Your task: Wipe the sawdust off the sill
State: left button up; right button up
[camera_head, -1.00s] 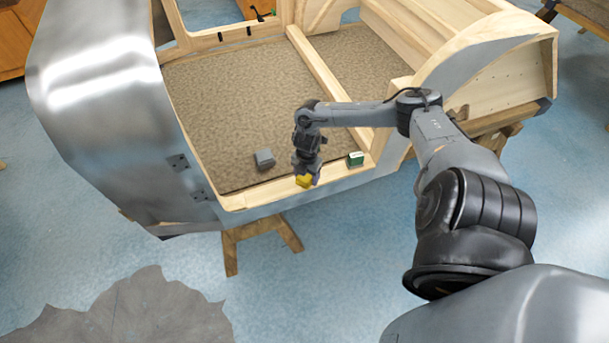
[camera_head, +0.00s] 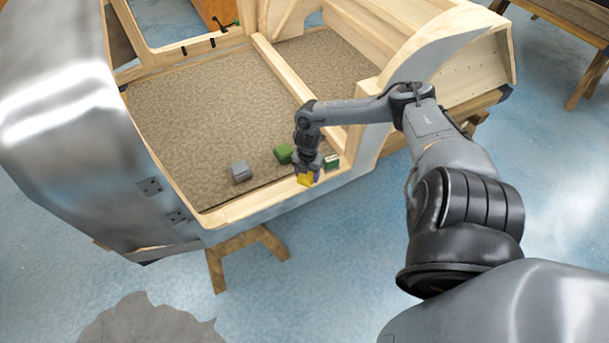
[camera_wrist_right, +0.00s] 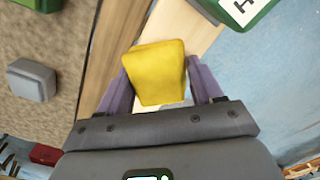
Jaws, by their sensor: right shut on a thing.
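My right gripper (camera_head: 308,174) is shut on a yellow sponge-like block (camera_head: 306,180) at the wooden sill (camera_head: 262,200) of the bodyframe. In the right wrist view the yellow block (camera_wrist_right: 158,72) sits between the two purple fingers (camera_wrist_right: 160,95), over the pale sill (camera_wrist_right: 185,28). I cannot tell whether the block touches the wood. Sawdust cannot be made out on the sill; the gripper and block hide part of it. My left gripper is not in view.
A green-and-white box (camera_head: 331,162) stands on the sill just right of my right gripper. A grey block (camera_head: 241,171) and a green block (camera_head: 283,154) lie on the brown floor panel (camera_head: 200,120) behind the sill. A metal-skinned panel (camera_head: 70,130) rises at left.

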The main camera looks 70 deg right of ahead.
notch_tip(320, 180, up, 3)
jog(key=p, duration=0.2)
jog(key=shift+s+r+p, duration=0.15)
jog(key=shift+r+p, duration=0.05)
jog(key=shift+p, duration=0.2)
notch_tip(320, 180, up, 5)
jog(key=p, duration=0.4)
jog(key=shift+f+p, duration=0.15)
jog(key=shift+p, duration=0.15)
